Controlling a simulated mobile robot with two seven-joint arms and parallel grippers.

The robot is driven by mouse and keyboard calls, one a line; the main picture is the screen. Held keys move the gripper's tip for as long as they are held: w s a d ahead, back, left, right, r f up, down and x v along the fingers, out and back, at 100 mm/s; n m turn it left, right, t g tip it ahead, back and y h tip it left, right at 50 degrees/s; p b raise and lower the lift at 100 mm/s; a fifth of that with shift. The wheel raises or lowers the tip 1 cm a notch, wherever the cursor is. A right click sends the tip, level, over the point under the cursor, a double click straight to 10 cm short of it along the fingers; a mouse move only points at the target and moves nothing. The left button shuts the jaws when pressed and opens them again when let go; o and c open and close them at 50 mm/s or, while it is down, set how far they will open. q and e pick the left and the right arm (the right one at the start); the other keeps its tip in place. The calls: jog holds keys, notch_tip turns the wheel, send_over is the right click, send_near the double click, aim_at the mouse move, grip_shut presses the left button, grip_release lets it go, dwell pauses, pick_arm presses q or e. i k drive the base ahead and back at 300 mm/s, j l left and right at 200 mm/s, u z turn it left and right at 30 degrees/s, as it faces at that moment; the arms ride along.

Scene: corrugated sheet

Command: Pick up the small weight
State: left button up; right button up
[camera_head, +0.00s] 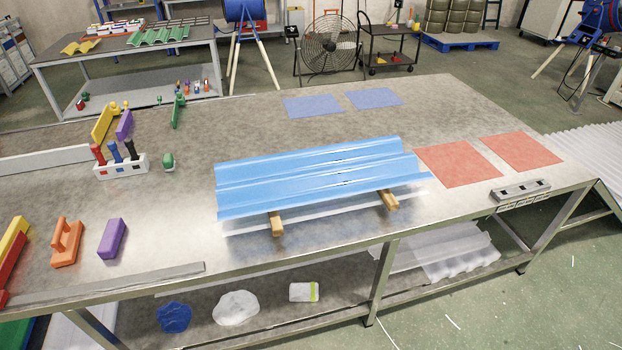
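No object here is clearly marked as the small weight. A small dark green rounded piece (168,161) stands on the metal table, right of a white rack (122,166). A purple block (112,238) lies near the front left, beside an orange block with a raised handle (67,244). I cannot tell which of these, if any, is the weight. Neither of my grippers shows in the head view.
A blue corrugated sheet (318,176) rests on wooden strips (277,224) mid-table. Red squares (458,165) and blue squares (313,105) lie flat around it. A grey slotted bar (520,190) sits at right. The metal table (190,210) is bare between the purple block and the sheet.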

aim_at(108, 246)
jog(key=u, duration=1.45)
jog(key=i+j+z, duration=0.25)
jog(key=i+j, duration=0.8)
jog(key=j, duration=0.1)
